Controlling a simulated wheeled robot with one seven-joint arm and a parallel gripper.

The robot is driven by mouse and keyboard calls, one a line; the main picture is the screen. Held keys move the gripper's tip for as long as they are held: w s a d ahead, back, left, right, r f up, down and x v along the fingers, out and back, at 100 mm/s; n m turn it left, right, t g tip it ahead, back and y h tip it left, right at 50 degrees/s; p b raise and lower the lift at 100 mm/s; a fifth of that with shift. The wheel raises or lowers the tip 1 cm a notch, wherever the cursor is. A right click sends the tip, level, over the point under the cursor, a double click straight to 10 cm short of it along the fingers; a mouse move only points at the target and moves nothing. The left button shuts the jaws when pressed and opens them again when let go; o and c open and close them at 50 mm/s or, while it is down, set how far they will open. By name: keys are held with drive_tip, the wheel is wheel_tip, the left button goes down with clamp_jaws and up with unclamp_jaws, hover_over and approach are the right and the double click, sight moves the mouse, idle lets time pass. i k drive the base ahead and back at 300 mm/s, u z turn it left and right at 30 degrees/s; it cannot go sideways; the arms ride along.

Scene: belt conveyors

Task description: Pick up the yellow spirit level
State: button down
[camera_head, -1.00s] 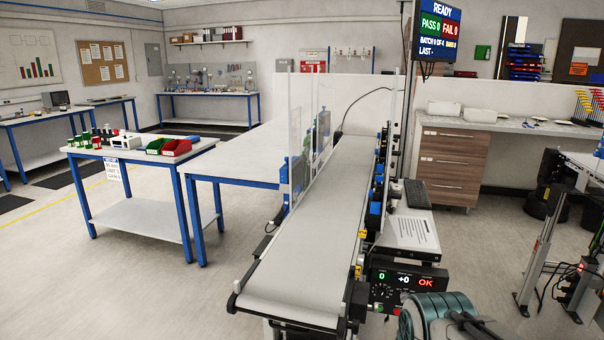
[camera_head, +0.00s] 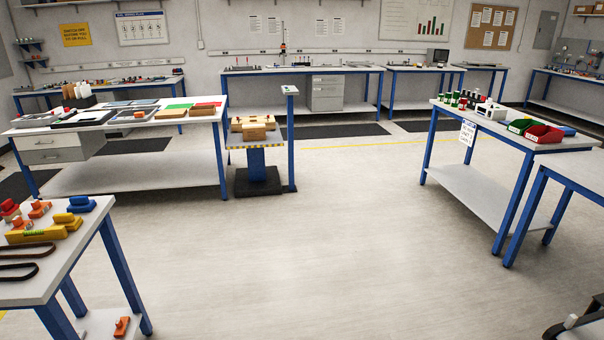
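A long yellow bar with a small green patch, which looks like the yellow spirit level (camera_head: 37,234), lies on the white-topped table at the lower left (camera_head: 60,268). Orange and red pieces sit just behind it. A yellow piece (camera_head: 67,220) and a blue piece (camera_head: 81,204) are at its right end. Two dark looped belts (camera_head: 25,250) lie in front of it. My gripper is not in view.
Open floor (camera_head: 330,240) fills the middle. A long table with trays (camera_head: 125,118) stands at the back left, beside a small blue-legged stand (camera_head: 256,145). A table with red and green bins (camera_head: 510,140) is at right. A dark conveyor corner (camera_head: 580,325) shows at lower right.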

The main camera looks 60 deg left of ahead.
sight(51, 233)
drive_tip(key=u, duration=3.75)
drive_tip(key=k, duration=0.65)
drive_tip(key=z, duration=0.5)
drive_tip(key=i, duration=1.2)
drive_tip(key=z, duration=0.55)
drive_tip(key=i, duration=1.6)
drive_tip(key=u, duration=0.4)
drive_tip(key=i, duration=1.2)
drive_tip(key=u, duration=0.85)
